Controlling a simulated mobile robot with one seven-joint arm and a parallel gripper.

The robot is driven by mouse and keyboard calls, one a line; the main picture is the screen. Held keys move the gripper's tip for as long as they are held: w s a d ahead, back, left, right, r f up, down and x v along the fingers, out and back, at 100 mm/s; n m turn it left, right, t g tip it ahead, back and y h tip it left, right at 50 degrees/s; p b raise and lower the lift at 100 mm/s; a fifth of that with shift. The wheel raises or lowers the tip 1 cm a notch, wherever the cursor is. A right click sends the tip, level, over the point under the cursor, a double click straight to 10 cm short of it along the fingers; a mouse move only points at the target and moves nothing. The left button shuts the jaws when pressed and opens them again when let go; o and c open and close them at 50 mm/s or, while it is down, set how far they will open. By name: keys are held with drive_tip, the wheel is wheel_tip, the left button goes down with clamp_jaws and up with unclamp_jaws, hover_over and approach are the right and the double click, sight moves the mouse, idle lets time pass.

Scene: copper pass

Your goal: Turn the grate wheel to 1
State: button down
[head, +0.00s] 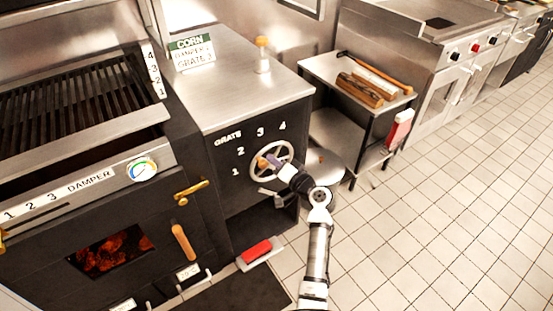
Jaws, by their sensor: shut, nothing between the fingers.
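The grate wheel (285,152) is a pale metal ring with spokes on the dark front of the cabinet beside the grill. The numbers 1, 2, 3 and 4 curve around it under the label GRATE (228,138); the 1 (235,172) is at its left. An orange-brown knob (262,162) shows at the wheel's left side, between the 1 and the 2. My gripper (274,161) is shut at the wheel, close to the knob. My arm hides the wheel's lower right. I cannot tell whether the fingers touch the knob.
A grill with a glowing firebox (110,250) and a brass handle (191,189) stands at left. A side table (325,68) with wood pieces stands behind my arm. A red block (257,250) lies low under the cabinet. Tiled floor (440,210) is clear at right.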

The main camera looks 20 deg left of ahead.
sight(253, 168)
drive_tip(key=shift+f, duration=0.1)
drive_tip(key=shift+s+a+n+b, duration=0.2)
drive_tip(key=shift+n+b, duration=0.1)
drive_tip(key=shift+b, duration=0.35)
drive_tip(key=shift+s+f+n+b, duration=0.2)
drive_tip(key=shift+n+b, duration=0.1)
drive_tip(key=shift+b, duration=0.1)
drive_tip(key=s+a+f+n+b, duration=0.1)
drive_tip(key=n+b, duration=0.1)
drive_tip(key=b, duration=0.2)
drive_tip(key=s+f+n+h+b, duration=0.1)
drive_tip(key=n+b, duration=0.1)
drive_tip(key=b, duration=0.3)
drive_tip(key=s+a+f+n+b, duration=0.1)
drive_tip(key=f+n+b, duration=0.1)
drive_tip(key=n+b, duration=0.1)
drive_tip(key=shift+a+f+t+b, duration=0.1)
drive_tip(key=shift+a+t+b, duration=0.25)
drive_tip(key=shift+b, duration=0.5)
drive_tip(key=shift+d, duration=0.1)
